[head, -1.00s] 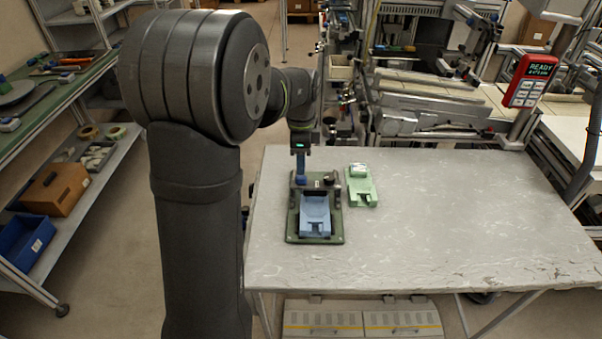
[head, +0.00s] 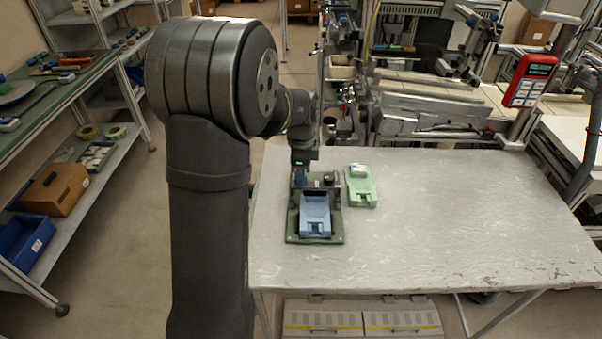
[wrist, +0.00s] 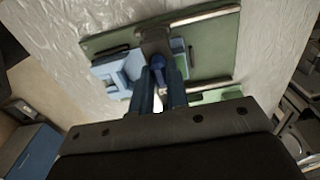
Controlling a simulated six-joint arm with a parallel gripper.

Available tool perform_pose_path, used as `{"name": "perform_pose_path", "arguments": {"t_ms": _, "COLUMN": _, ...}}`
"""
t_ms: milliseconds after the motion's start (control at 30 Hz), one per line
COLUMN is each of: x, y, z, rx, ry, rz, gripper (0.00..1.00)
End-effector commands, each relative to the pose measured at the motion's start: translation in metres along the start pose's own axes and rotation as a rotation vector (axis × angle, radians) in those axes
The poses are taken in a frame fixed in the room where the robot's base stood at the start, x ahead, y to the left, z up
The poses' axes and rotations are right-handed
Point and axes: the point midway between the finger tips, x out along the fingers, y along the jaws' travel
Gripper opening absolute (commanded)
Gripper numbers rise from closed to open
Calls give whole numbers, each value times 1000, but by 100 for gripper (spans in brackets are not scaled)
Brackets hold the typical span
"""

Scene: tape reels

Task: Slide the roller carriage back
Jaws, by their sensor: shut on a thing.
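A green base plate (head: 338,238) lies near the left side of the table, with a blue tray-like holder (head: 315,205) on its front part. The dark roller carriage (head: 321,187) spans the plate just behind the blue holder. My gripper (head: 300,180) is low over the plate's rear left, at the carriage. In the wrist view, my gripper's blue fingers (wrist: 166,72) close at the dark grey carriage part (wrist: 155,42), between the blue holder (wrist: 118,70) and the plate's rail. The exact contact is partly hidden by the fingers.
A pale green holder (head: 361,188) with a small light block on it lies right of the plate. The table (head: 450,220) is clear to the right and front. A red handheld panel (head: 530,80) stands at the back right. Machinery fills the background.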

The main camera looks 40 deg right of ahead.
Motion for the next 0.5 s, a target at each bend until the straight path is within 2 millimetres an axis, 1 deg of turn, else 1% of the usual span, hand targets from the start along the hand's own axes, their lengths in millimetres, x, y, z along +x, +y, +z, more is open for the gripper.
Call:
{"name": "perform_pose_path", "arguments": {"t_ms": 167, "x": 0, "y": -5, "z": 0, "rx": 0, "ry": 0, "rz": -1, "gripper": 0}}
{"name": "perform_pose_path", "arguments": {"t_ms": 267, "x": 0, "y": -21, "z": 0, "rx": -1, "ry": 0, "rz": -2, "gripper": 0}}
{"name": "perform_pose_path", "arguments": {"t_ms": 400, "x": 0, "y": -48, "z": 0, "rx": 0, "ry": 0, "rz": -2, "gripper": 0}}
{"name": "perform_pose_path", "arguments": {"t_ms": 500, "x": 0, "y": -65, "z": 0, "rx": 0, "ry": 1, "rz": -3, "gripper": 0}}
